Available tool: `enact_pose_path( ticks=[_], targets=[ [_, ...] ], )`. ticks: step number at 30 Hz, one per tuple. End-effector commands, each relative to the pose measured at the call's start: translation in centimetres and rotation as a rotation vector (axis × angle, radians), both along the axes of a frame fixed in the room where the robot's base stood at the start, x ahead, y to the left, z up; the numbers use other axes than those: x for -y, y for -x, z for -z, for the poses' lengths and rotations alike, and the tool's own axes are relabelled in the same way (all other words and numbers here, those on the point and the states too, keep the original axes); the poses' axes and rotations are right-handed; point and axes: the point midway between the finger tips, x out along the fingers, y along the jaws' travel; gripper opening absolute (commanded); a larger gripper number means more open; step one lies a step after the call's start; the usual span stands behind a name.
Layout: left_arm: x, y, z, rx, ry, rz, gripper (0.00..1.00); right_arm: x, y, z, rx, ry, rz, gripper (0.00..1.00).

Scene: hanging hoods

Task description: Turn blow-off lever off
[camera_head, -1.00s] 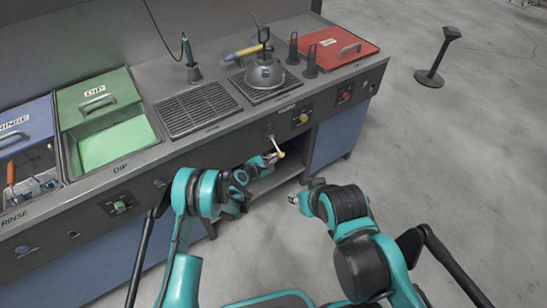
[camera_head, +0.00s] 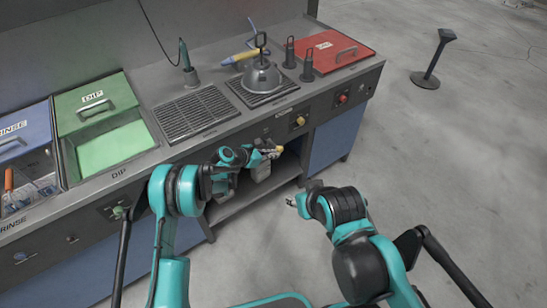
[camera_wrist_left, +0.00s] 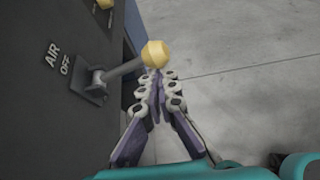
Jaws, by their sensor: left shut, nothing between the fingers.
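The blow-off lever is a grey shaft (camera_wrist_left: 124,70) with a yellow knob (camera_wrist_left: 155,53), mounted on the front panel beside the words AIR and OFF in the left wrist view. The shaft sticks out from its base plate toward the right. In the head view the yellow knob (camera_head: 279,149) shows at my left gripper's tip, and the shaft is largely hidden. My left gripper (camera_wrist_left: 155,76) is shut and empty, its fingertips just below the knob; I cannot tell whether they touch. My right gripper (camera_head: 291,201) hangs away from the bench, too small to read.
The bench (camera_head: 185,146) carries a grille (camera_head: 190,112), a metal hood (camera_head: 262,76), and red (camera_head: 320,50) and green (camera_head: 95,100) lids. A yellow knob (camera_head: 299,121) sits on the panel near the lever. An open shelf (camera_head: 255,193) lies below.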

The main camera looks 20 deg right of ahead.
Motion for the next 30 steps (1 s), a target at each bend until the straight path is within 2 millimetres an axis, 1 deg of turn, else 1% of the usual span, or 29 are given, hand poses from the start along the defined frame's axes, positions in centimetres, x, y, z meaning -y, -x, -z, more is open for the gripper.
enact_pose_path(
  ticks=[3,6,15,30],
  targets=[
    [-0.1,-0.2,-0.7,-0.076,0.029,-0.001,0.00,0.0,0.0,0.0,0.000,0.000,0.000,0.40],
    [-0.1,-0.2,-1.1,-0.114,0.041,0.000,0.00,0.0,0.0,0.0,0.000,0.000,0.000,0.40],
    [-0.2,-0.4,-1.8,-0.110,0.040,0.000,0.00,0.0,0.0,-0.1,0.000,0.000,0.000,0.40],
    [-0.2,-0.5,-2.0,-0.109,0.041,-0.001,0.00,0.0,0.0,-0.1,0.000,0.000,0.000,0.40]
  ],
)
